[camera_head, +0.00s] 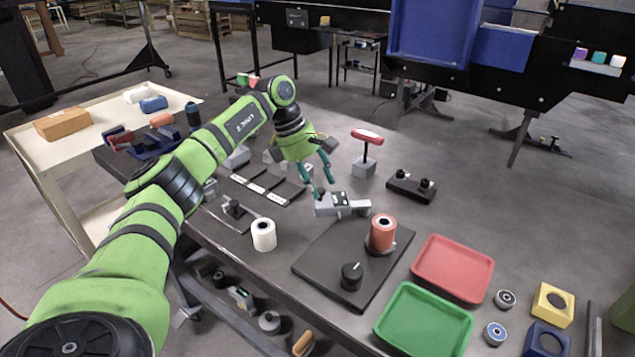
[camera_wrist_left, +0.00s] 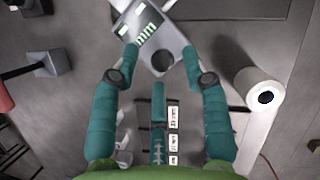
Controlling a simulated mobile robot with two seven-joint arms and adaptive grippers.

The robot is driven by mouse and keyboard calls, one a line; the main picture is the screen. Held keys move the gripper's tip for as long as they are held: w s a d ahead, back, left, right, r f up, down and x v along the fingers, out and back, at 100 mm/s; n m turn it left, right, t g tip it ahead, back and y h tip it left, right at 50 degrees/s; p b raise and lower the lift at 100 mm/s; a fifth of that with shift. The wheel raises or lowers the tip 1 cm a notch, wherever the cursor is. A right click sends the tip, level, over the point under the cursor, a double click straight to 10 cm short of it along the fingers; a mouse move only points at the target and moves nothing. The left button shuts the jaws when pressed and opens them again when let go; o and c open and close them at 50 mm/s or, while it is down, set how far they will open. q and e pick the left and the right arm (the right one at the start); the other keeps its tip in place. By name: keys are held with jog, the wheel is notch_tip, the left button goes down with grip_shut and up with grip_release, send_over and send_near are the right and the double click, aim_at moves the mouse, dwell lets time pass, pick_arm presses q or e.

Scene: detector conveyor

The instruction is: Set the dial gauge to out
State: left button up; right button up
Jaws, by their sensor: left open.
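A grey device (camera_head: 343,204), which looks like the dial gauge, lies on the dark table. It has a dark display face with light green marks and a round dark spot, seen in the left wrist view (camera_wrist_left: 155,38). My left gripper (camera_head: 324,187) is open just above it. In the left wrist view its teal fingertips (camera_wrist_left: 160,58) are spread on either side of the device's near end; I cannot tell whether they touch it. A black rack with white-labelled slots (camera_head: 264,185) lies to the left; the labels are too small to read. My right gripper is not in view.
A black plate (camera_head: 325,261) holds an orange roll (camera_head: 383,232) and a black knob (camera_head: 352,273). A white roll (camera_head: 264,234) stands to the left. A red-handled tool (camera_head: 367,140) stands behind. Red (camera_head: 490,262) and green (camera_head: 468,322) trays lie front right.

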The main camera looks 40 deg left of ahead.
pick_arm(q)
jog(key=v, duration=1.1)
jog(key=shift+r, duration=0.15)
